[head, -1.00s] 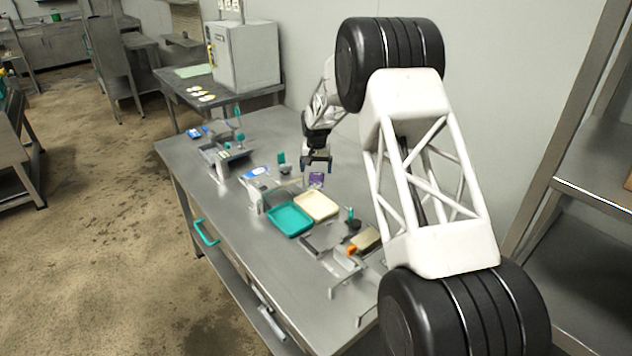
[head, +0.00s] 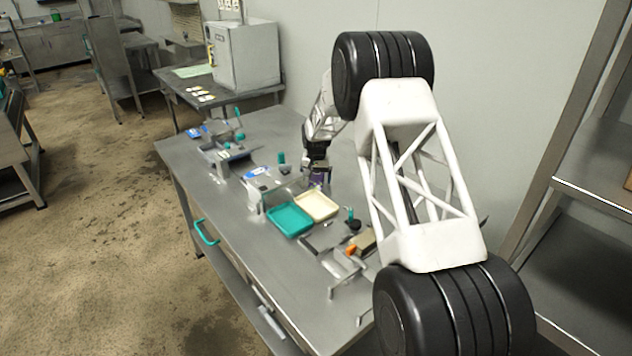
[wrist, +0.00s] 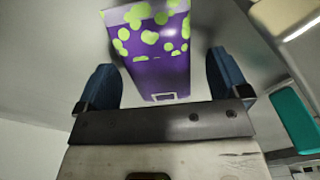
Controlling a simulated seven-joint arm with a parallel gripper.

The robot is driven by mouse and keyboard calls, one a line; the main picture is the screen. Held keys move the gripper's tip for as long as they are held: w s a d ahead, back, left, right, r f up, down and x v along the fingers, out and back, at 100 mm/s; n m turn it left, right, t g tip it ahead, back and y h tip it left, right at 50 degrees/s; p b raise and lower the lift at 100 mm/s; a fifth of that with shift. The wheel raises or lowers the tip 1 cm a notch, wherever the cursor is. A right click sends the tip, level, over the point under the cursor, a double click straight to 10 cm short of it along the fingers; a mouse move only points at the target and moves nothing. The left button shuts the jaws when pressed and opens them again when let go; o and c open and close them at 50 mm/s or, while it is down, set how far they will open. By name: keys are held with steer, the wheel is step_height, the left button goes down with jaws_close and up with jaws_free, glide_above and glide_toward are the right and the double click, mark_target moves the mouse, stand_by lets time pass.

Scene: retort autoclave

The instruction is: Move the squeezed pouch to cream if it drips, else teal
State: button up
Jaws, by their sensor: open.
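A purple pouch with lime-green dots (wrist: 158,50) is in the wrist view between the two blue fingers of my gripper (wrist: 160,82). The fingers are open, with a visible gap on each side of the pouch. In the head view my gripper (head: 318,164) is down at the purple pouch (head: 319,177), partly covering it, behind the trays. The teal tray (head: 290,220) and the cream tray (head: 316,206) lie side by side and look empty. Both trays show at the right of the wrist view. I cannot see any drip.
A metal fixture with a blue-and-white item (head: 258,173) stands left of the trays. To the right are a tan block with an orange end (head: 361,243) and metal brackets. A grey tray-like fixture (head: 228,153) is farther left. The table's front strip is clear.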

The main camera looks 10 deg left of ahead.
mark_target(316, 178)
steer(key=c, duration=1.1)
steer(key=shift+r, duration=0.15)
steer(key=shift+r, duration=1.45)
steer(key=shift+s+d+r, duration=0.1)
steer(key=shift+s+r, duration=0.15)
steer(key=s+d, duration=0.1)
steer(key=s, duration=0.4)
steer(key=s+d+r, duration=0.1)
steer(key=s+d, duration=0.1)
steer(key=s, duration=0.3)
steer(key=s+d, duration=0.1)
steer(key=s, duration=0.4)
steer(key=shift+d+r, duration=0.15)
